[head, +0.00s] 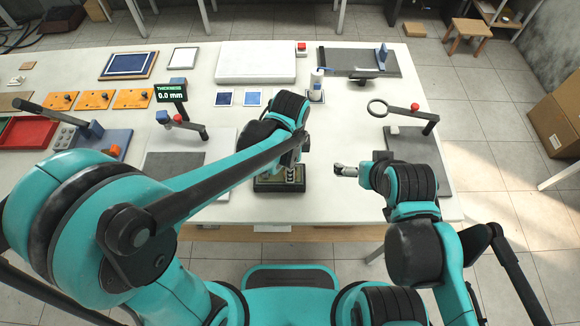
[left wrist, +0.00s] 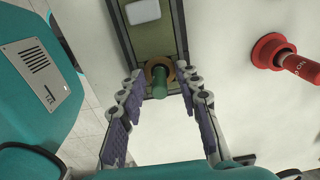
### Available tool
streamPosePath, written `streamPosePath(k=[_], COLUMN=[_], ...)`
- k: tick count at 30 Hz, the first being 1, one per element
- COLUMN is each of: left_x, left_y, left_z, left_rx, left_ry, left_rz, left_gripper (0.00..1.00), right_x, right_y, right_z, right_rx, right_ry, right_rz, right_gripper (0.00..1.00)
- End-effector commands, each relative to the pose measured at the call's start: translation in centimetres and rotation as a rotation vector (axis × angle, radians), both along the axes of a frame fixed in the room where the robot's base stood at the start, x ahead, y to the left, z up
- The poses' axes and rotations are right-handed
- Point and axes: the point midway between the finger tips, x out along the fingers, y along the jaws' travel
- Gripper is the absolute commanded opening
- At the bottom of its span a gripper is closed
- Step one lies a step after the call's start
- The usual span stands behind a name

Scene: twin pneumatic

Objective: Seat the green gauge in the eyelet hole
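In the left wrist view a green gauge (left wrist: 159,84) stands at a brass-coloured eyelet ring (left wrist: 153,68) on an olive board with a dark frame (left wrist: 128,45). Its lower end appears to be inside the ring; how deep I cannot tell. My left gripper (left wrist: 166,108) is open, its fingers apart on either side of the gauge and not visibly touching it. In the head view the dark frame (head: 265,186) lies at the table's front edge, with my left gripper (head: 291,173) over it. My right gripper (head: 338,169) hovers to the right; its finger opening is unclear.
A red gauge marked NO GO (left wrist: 297,64) stands in a red holder right of the board. A black-armed ring stand (head: 410,112) is at the table's right. A thickness display (head: 171,91) and red tray (head: 28,132) are at left. White table (head: 345,125) shows between.

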Motion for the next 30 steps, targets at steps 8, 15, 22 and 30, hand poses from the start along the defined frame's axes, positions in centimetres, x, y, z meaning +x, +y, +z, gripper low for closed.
streamPosePath(k=[8,15,22,30], left_x=[-0.1,-0.1,-0.1,-0.2], left_y=[0.0,0.0,0.0,0.7], left_z=[3.9,9.2,12.0,12.6], left_rx=[0.000,0.000,0.000,-0.007], left_ry=[0.000,0.000,0.000,-0.014], left_rz=[0.000,0.000,0.000,0.042], left_gripper=[0.33,0.33,0.33,0.33], right_x=[0.0,0.0,0.0,0.0], right_y=[0.0,0.0,0.0,0.0], right_z=[1.6,3.2,3.8,3.8], right_rx=[0.000,0.000,0.000,0.000], right_ry=[0.000,0.000,0.000,0.000], right_rz=[0.000,0.000,0.000,0.000], right_gripper=[1.00,1.00,1.00,1.00])
